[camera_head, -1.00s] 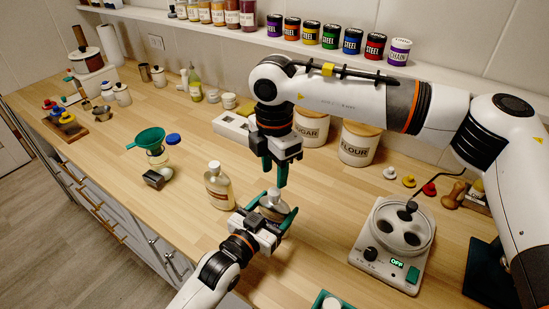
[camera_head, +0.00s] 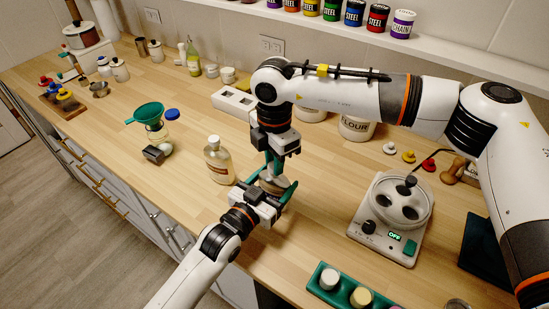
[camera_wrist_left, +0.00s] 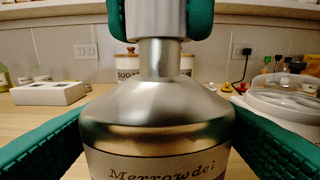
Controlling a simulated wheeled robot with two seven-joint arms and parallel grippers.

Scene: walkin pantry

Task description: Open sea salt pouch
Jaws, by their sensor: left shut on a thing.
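No sea salt pouch can be made out in these views. My left gripper (camera_head: 270,195) is shut around the body of a metallic bottle with a label reading "Merrowde…", partly cut off (camera_wrist_left: 158,125). The bottle is upright, low over or on the counter; I cannot tell which. Its narrow neck and cap rise at the top of the left wrist view. My right gripper (camera_head: 272,160) points down over the bottle, with one green finger (camera_wrist_left: 116,22) on each side of the cap. I cannot tell whether these fingers press on the cap.
A glass bottle (camera_head: 218,162) stands just left of my left gripper. A green funnel (camera_head: 147,114) is farther left. A white appliance marked OFF (camera_head: 392,215) stands to the right. A green tray (camera_head: 313,284) with jars is at the front edge. Canisters (camera_head: 356,128) stand behind.

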